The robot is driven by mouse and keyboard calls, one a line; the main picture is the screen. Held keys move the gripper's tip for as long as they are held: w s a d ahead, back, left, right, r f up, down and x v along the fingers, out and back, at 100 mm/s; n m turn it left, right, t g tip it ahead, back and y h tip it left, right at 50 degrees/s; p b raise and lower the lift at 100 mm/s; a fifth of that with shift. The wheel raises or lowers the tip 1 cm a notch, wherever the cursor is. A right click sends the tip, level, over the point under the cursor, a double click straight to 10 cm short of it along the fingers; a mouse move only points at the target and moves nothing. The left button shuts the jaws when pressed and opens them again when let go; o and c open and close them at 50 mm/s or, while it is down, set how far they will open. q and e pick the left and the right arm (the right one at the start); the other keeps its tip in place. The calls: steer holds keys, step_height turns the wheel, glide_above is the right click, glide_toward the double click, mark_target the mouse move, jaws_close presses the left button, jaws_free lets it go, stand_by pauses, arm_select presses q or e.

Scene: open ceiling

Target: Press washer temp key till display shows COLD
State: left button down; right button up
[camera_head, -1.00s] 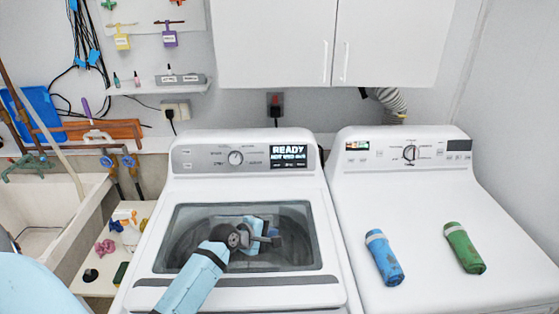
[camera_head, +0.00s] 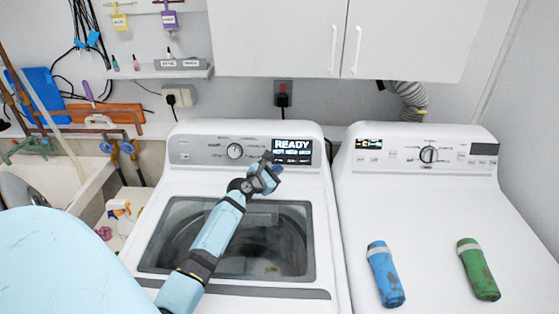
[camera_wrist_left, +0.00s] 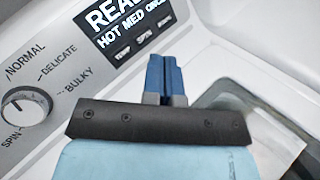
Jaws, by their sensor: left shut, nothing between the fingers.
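The white washer (camera_head: 160,215) stands with its grey control panel at the back. Its black display (camera_head: 292,146) reads READY with HOT MED and a third word below; the display shows larger in the wrist view (camera_wrist_left: 125,22). Under the text, the temp key (camera_wrist_left: 122,55) is labelled TEMP, with a SPIN key (camera_wrist_left: 145,40) and another key to its right. My left gripper (camera_head: 270,163) is shut and empty, in front of the panel just below the display. In the wrist view its blue fingers (camera_wrist_left: 165,72) point toward the key row, apparently apart from it. My right gripper is out of view.
The washer's dial (camera_head: 235,151) is left of the display. A second white machine (camera_head: 400,220) on the right bears a blue bottle (camera_head: 385,275) and a green bottle (camera_head: 480,270). White cabinets (camera_head: 285,40) hang above. A sink (camera_head: 65,185) is at left.

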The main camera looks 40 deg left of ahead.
mark_target(278, 163)
arm_select(q)
steer(key=w+a+f+b, duration=0.1)
steer(key=w+b, duration=0.1)
steer(key=w+a+f+b, duration=0.1)
steer(key=w+a+b, duration=0.1)
steer(key=w+a+f+b, duration=0.1)
steer(key=w+a+b, duration=0.1)
steer(key=shift+w+a+b, duration=0.15)
steer(key=shift+w+b, duration=0.05)
steer(key=shift+b, duration=0.1)
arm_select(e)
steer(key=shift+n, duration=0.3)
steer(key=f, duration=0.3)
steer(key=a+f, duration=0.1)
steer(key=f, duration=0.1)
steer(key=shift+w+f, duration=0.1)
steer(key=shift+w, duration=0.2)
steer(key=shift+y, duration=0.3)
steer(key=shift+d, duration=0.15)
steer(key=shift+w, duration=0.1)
arm_select(q)
steer(key=shift+w+a+f, duration=0.1)
steer(key=shift+w, duration=0.05)
stand_by(0.4)
steer(key=shift+w+a+f, duration=0.1)
steer(key=shift+w+a, duration=0.1)
steer(key=shift+w, duration=0.05)
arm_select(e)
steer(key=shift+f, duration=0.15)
